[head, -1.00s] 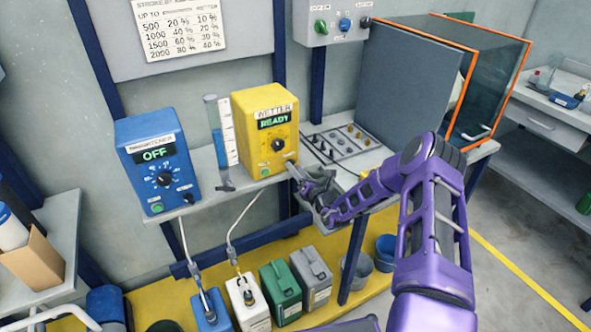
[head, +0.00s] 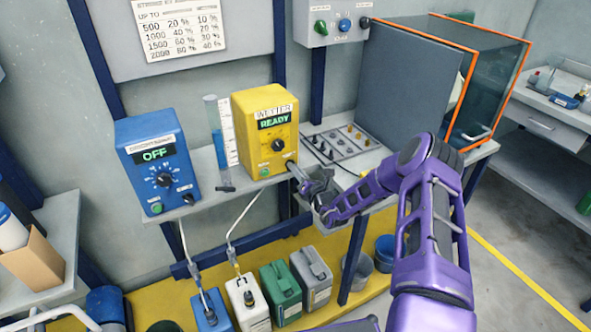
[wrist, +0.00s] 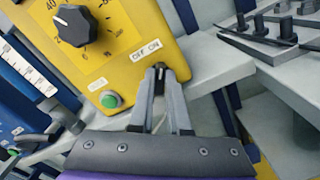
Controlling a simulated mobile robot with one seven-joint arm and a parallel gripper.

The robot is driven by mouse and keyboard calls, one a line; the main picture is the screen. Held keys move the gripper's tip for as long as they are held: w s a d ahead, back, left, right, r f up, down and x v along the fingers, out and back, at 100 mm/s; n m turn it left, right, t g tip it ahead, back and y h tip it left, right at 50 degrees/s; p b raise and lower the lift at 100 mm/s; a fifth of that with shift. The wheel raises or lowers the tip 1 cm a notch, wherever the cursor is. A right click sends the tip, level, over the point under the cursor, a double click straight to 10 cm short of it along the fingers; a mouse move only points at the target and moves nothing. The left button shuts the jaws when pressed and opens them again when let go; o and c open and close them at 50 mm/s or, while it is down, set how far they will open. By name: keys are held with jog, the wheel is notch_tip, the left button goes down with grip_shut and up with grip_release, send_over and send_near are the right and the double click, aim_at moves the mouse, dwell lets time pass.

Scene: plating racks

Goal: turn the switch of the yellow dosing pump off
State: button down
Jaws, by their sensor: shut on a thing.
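The yellow dosing pump (head: 263,147) stands on the shelf, and its green display (head: 274,121) reads READY. In the wrist view the yellow pump (wrist: 117,64) fills the upper left, with a black dial (wrist: 75,25), a green button (wrist: 111,99) and an OFF ON label (wrist: 145,50). My gripper (head: 293,166) is at the pump's lower right front corner. In the wrist view my gripper (wrist: 160,75) is shut on the small dark switch (wrist: 159,78) just below the label. The fingertips mostly hide the switch, so I cannot tell its position.
A blue dosing pump (head: 157,142) reading OFF stands to the left, with a measuring cylinder (head: 216,140) between the pumps. A grey panel with several pegs (head: 341,142) lies to the right. Several canisters (head: 281,286) stand below.

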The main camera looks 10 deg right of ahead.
jog(key=shift+n, duration=0.3)
jog(key=shift+s+a+n+b, duration=0.15)
jog(key=shift+n+b, duration=0.4)
jog(key=shift+n, duration=2.7)
jog(key=shift+w+a+n+b, duration=0.15)
jog(key=shift+n+b, duration=0.4)
jog(key=shift+n, duration=2.7)
jog(key=shift+s+n, duration=0.1)
jog(key=shift+n, duration=0.2)
jog(key=c, duration=0.9)
grip_release()
